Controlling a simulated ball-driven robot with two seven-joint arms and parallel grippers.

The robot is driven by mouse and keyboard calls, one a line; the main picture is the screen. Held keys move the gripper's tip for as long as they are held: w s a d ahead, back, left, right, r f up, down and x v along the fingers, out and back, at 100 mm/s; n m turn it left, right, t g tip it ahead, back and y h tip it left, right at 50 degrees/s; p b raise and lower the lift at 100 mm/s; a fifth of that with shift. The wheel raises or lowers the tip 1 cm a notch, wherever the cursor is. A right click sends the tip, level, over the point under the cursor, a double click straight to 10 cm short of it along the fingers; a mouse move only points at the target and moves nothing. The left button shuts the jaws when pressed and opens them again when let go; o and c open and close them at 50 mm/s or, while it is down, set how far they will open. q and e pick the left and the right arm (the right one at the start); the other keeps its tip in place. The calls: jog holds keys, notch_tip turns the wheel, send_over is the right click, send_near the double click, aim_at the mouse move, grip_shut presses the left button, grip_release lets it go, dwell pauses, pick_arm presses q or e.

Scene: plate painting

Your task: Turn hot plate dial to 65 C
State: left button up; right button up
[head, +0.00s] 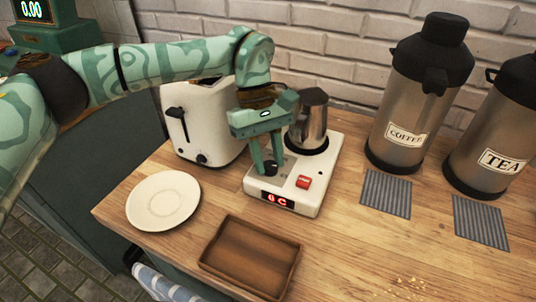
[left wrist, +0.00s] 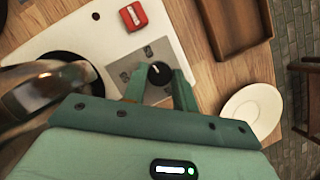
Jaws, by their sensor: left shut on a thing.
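The white hot plate (head: 318,183) stands on the wooden counter. Its black dial (head: 270,167) is at the left of its top, and it also shows in the left wrist view (left wrist: 158,73) with a pale pointer mark. The red display (head: 277,200) on the front reads "0 C". A red switch (head: 303,182) is to the right of the dial. My left gripper (head: 266,162) points down with its fingers shut on the dial, one finger on each side. A metal pitcher (head: 311,118) stands on the round black heating plate. My right gripper is out of view.
A white toaster (head: 207,125) stands close to the left of the hot plate. A white plate (head: 163,200) and a brown wooden tray (head: 250,256) lie in front. Coffee (head: 405,100) and tea (head: 492,135) dispensers stand at the right, with grey mats before them.

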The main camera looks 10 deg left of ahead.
pick_arm(q)
jog(key=o, duration=1)
jog(key=shift+c, duration=0.2)
jog(key=shift+w, duration=0.1)
jog(key=p+v, duration=0.3)
jog(key=v, duration=1.3)
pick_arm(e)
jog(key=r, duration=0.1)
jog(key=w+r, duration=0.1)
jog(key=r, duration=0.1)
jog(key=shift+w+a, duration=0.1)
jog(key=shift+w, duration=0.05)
